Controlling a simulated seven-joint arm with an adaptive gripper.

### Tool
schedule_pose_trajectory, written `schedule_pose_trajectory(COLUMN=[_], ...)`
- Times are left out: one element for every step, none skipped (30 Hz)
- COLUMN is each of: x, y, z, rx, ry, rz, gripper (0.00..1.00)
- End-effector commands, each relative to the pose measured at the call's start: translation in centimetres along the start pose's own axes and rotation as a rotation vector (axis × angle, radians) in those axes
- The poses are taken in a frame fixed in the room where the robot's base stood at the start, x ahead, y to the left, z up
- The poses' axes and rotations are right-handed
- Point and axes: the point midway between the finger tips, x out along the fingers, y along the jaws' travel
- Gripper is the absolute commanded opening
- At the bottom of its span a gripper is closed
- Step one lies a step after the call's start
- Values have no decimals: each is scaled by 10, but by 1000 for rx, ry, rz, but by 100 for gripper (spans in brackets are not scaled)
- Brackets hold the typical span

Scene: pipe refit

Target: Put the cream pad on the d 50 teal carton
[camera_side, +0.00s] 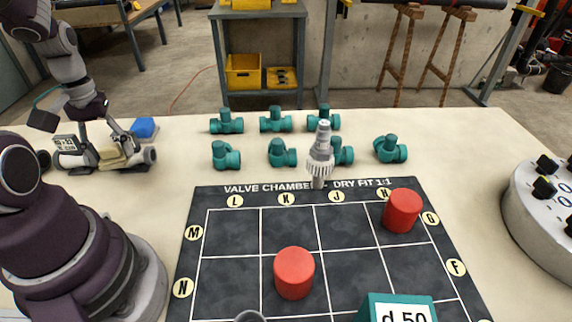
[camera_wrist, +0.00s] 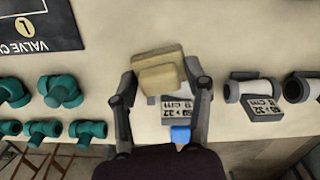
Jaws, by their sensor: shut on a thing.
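The cream pad (camera_wrist: 158,70) is a two-layered, pale block between my fingertips in the wrist view. My gripper (camera_wrist: 163,82) is shut on it, with one finger on each side. In the side view my gripper (camera_side: 114,143) points down at the far left of the table, and the pad (camera_side: 117,158) shows low among grey fittings. I cannot tell whether the pad touches the table. The d 50 teal carton (camera_side: 372,307) is at the bottom edge of the side view, right of centre, partly cut off, on the dark mat and far from my gripper.
Grey fittings with label cards (camera_wrist: 264,107) lie beside the pad, and a blue block (camera_side: 144,127) is behind it. Several teal fittings (camera_side: 226,122) stand along the back. The dark mat (camera_side: 235,225) holds red cylinders (camera_side: 294,273). A grey-white nozzle-like part (camera_side: 321,160) stands at the mat's back edge.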

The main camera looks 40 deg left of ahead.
Motion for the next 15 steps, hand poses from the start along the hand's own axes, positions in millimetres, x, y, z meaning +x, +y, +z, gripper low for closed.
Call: schedule_pose_trajectory(x=[-6, -9, -12, -14, -16, -18, -20, -21, -24, -26, -28, -31, -33, -35, -38], y=[3, 6, 12, 19, 28, 41, 52, 63, 78, 90, 101, 115, 125, 135, 147], z=[0, 0, 2, 3, 5, 8, 12, 17, 25, 32, 40, 52, 62, 74, 90], rx=[11, 26, 57, 88, 127, 190, 244, 302, 380, 440, 502, 589, 657, 726, 821], ry=[4, 3, 2, 2, 1, 1, 0, 0, 0, -1, -2, -1, -2, -2, -2], rz=[1, 1, 2, 2, 3, 4, 4, 5, 6, 6, 7, 8, 8, 9, 9], gripper=[20, 20, 20, 20, 20, 20, 20, 20, 20, 20, 20, 20, 20, 20, 20])
